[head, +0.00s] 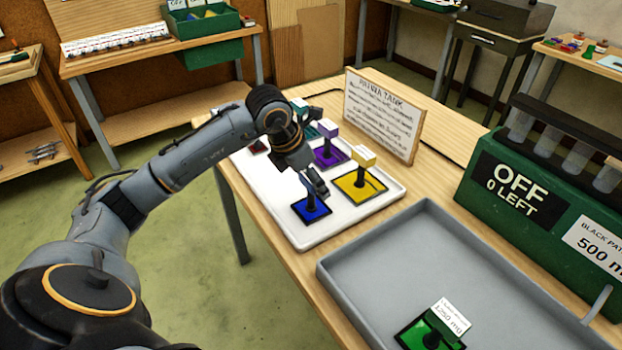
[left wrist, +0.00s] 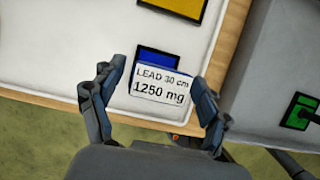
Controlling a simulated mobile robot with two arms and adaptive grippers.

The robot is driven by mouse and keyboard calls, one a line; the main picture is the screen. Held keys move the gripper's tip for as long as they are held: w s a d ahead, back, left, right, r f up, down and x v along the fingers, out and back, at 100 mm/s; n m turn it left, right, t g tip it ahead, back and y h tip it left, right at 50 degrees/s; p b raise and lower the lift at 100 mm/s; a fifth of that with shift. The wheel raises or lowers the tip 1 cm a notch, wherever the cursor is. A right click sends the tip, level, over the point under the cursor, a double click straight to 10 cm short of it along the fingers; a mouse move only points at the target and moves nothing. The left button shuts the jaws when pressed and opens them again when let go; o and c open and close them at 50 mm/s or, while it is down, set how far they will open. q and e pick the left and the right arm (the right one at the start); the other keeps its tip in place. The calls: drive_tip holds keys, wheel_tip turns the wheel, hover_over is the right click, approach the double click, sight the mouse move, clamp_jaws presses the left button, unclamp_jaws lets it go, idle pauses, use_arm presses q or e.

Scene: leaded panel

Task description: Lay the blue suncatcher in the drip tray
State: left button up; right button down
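The blue suncatcher (head: 311,210) lies at the near corner of the white tray (head: 287,226). In the left wrist view its blue pane (left wrist: 157,62) is partly hidden by its label block (left wrist: 163,87), reading "LEAD 30 cm 1250 mg". My left gripper (head: 317,188) is right over it. In the left wrist view its fingers (left wrist: 153,98) are apart, one on each side of the label block, with gaps showing. The grey drip tray (head: 400,245) is on the bench to the right. A green suncatcher (head: 430,335) lies in its near part. My right gripper is not in view.
Yellow (head: 360,187) and purple (head: 328,156) suncatchers, and others partly hidden by my arm, lie on the white tray. A sign (head: 382,118) stands behind it. A green dispenser marked "OFF 0 LEFT" (head: 540,210) stands beyond the drip tray, whose middle is clear.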

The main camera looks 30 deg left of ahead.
use_arm(q)
drive_tip(key=shift+r, duration=0.25)
drive_tip(key=b+v, duration=0.1)
drive_tip(key=v, duration=1)
drive_tip(key=shift+r, duration=0.4)
drive_tip(key=shift+s, duration=0.15)
